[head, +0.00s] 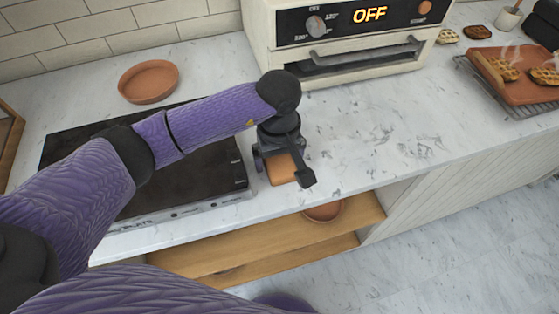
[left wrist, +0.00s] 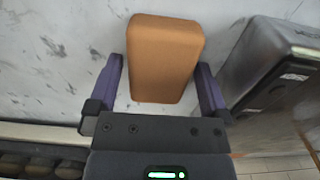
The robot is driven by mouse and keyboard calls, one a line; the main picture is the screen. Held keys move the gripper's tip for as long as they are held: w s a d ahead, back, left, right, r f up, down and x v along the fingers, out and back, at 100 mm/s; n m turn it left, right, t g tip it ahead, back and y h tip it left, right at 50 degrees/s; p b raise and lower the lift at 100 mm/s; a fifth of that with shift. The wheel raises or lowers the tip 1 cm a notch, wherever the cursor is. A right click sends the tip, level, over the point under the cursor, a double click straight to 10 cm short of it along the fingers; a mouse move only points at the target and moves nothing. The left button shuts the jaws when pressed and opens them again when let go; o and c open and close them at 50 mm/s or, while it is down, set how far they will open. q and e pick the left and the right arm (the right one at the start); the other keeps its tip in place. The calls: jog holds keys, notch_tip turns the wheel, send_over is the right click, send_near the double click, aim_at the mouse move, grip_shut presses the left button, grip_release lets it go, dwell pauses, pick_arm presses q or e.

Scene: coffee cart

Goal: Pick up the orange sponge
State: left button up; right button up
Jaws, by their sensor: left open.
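The orange sponge (head: 282,172) lies on the marble counter just right of the black griddle, near the counter's front edge. In the left wrist view the sponge (left wrist: 164,58) is a rounded block reaching partly between my fingers. My left gripper (head: 284,173) is open above the sponge, with one finger on each side. In the left wrist view the left gripper (left wrist: 158,82) shows gaps between both fingers and the sponge near their tips. Whether the fingers touch the counter cannot be told. My right gripper is not in view.
The black griddle (head: 200,165) stands close left of the sponge; its side (left wrist: 265,70) shows in the wrist view. A white oven (head: 345,65) reading OFF stands behind. A terracotta dish (head: 148,82) is at the back left. A tray of waffles (head: 515,90) is far right. Counter between is clear.

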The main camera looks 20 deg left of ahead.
aim_at(279, 159)
pick_arm(q)
jog(key=shift+f, duration=0.15)
jog(key=c, duration=1.1)
notch_tip(279, 159, up, 10)
jog(key=shift+p, duration=0.95)
jog(key=shift+c, duration=0.2)
